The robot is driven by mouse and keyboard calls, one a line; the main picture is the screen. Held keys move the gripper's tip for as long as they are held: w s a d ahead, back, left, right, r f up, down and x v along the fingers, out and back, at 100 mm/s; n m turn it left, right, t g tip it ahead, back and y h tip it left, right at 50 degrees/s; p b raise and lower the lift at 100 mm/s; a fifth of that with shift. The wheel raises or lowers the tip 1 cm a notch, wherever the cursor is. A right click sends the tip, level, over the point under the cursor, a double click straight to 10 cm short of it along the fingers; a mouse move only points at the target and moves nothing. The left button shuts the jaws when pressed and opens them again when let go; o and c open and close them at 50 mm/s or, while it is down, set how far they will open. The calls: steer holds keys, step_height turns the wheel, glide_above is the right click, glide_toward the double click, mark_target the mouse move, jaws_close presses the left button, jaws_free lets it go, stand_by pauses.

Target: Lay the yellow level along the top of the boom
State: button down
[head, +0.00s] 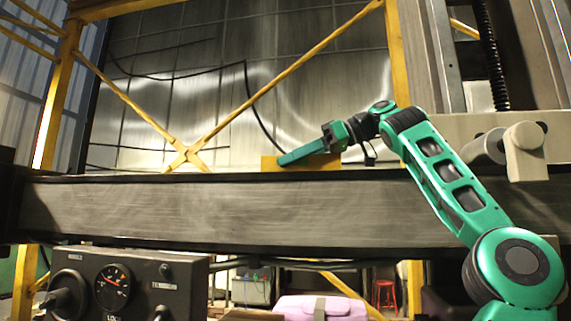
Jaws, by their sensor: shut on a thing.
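The yellow level (269,163) is a short block at the middle of the boom's upper edge, lying roughly level and lengthwise along it. The boom (200,212) is a long grey beam running across the whole view. My gripper (284,159) reaches in from the right and is shut on the level, its green fingers covering the level's upper middle. The level's underside appears at the boom's top edge. I cannot tell whether it touches the boom or is held just above it.
A black control box (128,285) with a gauge stands before the boom at the lower left. Yellow crossed braces (187,157) stand behind. A pale bracket (526,150) with a cylinder sits on the boom at the right. The boom's top left of the level looks clear.

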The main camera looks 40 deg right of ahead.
mark_target(331, 154)
steer(key=shift+f, duration=0.2)
steer(key=c, duration=1.6)
jaws_free()
steer(key=shift+o, duration=0.2)
steer(key=shift+s, duration=0.1)
steer(key=v, duration=1)
steer(key=shift+s+d+r, duration=0.1)
steer(key=shift+d, duration=0.15)
steer(key=shift+d, duration=0.1)
